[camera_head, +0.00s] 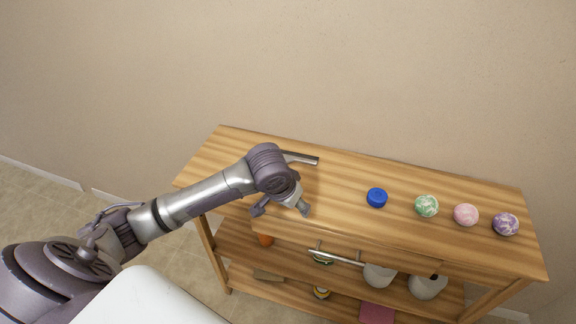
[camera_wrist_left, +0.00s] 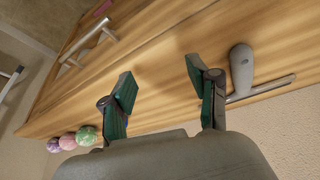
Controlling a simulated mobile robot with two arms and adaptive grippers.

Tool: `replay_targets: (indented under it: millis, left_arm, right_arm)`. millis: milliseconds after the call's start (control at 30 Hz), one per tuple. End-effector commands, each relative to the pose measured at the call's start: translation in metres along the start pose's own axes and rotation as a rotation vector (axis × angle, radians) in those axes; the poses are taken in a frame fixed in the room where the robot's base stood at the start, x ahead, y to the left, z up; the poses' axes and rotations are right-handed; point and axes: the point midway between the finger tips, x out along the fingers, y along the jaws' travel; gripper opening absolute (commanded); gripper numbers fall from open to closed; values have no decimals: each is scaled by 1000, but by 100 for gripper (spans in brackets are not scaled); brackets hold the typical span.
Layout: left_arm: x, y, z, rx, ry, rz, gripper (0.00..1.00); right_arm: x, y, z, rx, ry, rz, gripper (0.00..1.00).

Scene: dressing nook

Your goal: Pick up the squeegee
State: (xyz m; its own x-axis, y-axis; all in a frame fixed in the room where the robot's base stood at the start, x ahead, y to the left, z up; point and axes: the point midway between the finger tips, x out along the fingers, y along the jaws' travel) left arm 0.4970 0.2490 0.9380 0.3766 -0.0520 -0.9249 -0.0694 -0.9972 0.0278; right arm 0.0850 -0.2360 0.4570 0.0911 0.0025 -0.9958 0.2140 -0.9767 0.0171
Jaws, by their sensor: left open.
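The squeegee lies on the wooden tabletop. In the head view its metal bar (camera_head: 302,158) shows behind my left wrist, which hides the rest. In the left wrist view its rounded grey handle (camera_wrist_left: 242,70) and thin bar (camera_wrist_left: 262,89) show just right of the right-hand finger. My left gripper (camera_head: 281,209) is over the front part of the tabletop, with its fingers spread and nothing between them. The left wrist view shows the open fingers (camera_wrist_left: 160,88) with bare wood between them, beside the squeegee and apart from it. My right gripper is not seen.
Right of my gripper on the tabletop (camera_head: 340,190) are a blue round item (camera_head: 377,198) and green (camera_head: 426,205), pink (camera_head: 466,214) and purple (camera_head: 505,224) balls. A metal bar handle (camera_head: 336,256) juts from the front. Lower shelves hold several items. A wall stands behind.

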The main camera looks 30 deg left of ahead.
Motion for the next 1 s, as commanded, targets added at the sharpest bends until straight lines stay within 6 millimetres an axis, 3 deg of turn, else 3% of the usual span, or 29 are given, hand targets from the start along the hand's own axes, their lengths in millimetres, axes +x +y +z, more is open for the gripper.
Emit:
replay_targets:
  millis: [300, 467, 567, 800, 1000]
  left_arm:
    - [-58, -81, -62, -216, 11, -114, 60]
    - [-76, -103, -72, -300, 11, -136, 60]
    - [-68, -106, -73, -311, 6, -137, 60]
    - [-21, -112, -72, -309, 6, -137, 60]
    - [4, -116, -73, -308, 9, -137, 60]
  right_arm:
    - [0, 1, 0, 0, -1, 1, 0]
    - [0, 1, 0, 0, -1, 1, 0]
    - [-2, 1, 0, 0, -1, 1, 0]
    - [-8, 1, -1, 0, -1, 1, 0]
    - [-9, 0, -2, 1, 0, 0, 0]
